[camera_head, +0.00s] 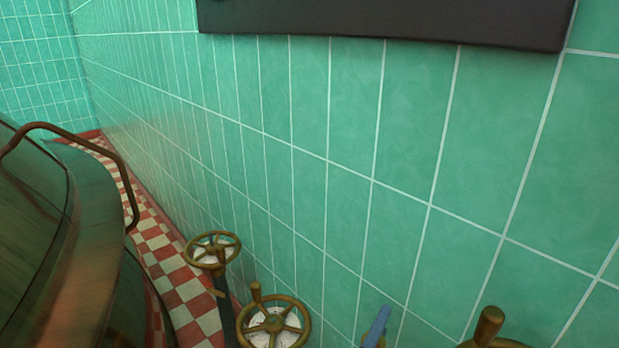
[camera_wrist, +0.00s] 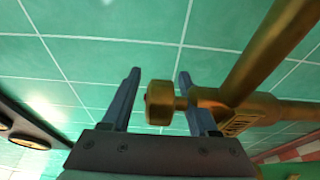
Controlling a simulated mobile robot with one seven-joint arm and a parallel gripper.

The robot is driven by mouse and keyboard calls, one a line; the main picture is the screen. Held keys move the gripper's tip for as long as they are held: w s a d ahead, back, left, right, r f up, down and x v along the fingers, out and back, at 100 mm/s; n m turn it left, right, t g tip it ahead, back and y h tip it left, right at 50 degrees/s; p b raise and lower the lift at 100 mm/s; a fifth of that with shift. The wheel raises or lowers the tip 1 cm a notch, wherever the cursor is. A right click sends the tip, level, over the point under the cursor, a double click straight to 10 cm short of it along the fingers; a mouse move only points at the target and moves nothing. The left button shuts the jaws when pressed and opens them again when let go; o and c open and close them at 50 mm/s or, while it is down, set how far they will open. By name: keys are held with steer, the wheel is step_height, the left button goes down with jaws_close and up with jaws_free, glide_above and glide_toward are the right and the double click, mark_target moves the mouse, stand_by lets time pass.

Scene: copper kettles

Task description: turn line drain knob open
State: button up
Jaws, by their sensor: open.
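In the wrist view my gripper (camera_wrist: 160,75) is open, with one blue-grey finger on each side of a short brass knob (camera_wrist: 159,103). A gap shows between the left finger and the knob. The knob's stem crosses the right finger in the picture; whether they touch I cannot tell. The stem joins a brass fitting with a small plate (camera_wrist: 236,124), and a brass pipe (camera_wrist: 275,50) rises to the upper right. I cannot read the plate. In the head view a blue piece (camera_head: 377,327) shows at the bottom edge; I cannot tell whether it is my finger.
In the head view brass handwheels stand low along the green tiled wall (camera_head: 400,130), one farther back (camera_head: 212,249), one nearer (camera_head: 273,324), one cut off at bottom right (camera_head: 488,325). A large copper kettle (camera_head: 85,265) with a rail fills the left. A dark panel (camera_head: 390,20) hangs above.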

steer(key=s+a+m+g+h, duration=0.3)
steer(key=s+a+g+h, duration=0.1)
steer(key=s+a, duration=0.45)
steer(key=w+a+r+m+t+y+p, duration=0.1)
steer(key=w+r+m+t+y+p, duration=0.1)
steer(key=r, duration=0.9)
steer(key=w+a+r+m+t+y+p, duration=0.1)
steer(key=w+r+p, duration=0.3)
steer(key=r, duration=0.7)
steer(key=w+a+r+m+t+y+p, duration=0.1)
steer(key=w+r+m+t+y+p, duration=0.2)
steer(key=r, duration=0.8)
steer(key=y+p, duration=0.1)
steer(key=p, duration=0.1)
steer(key=shift+a+r+p, duration=0.3)
steer(key=shift+r+p, duration=0.05)
steer(key=shift+p, duration=0.05)
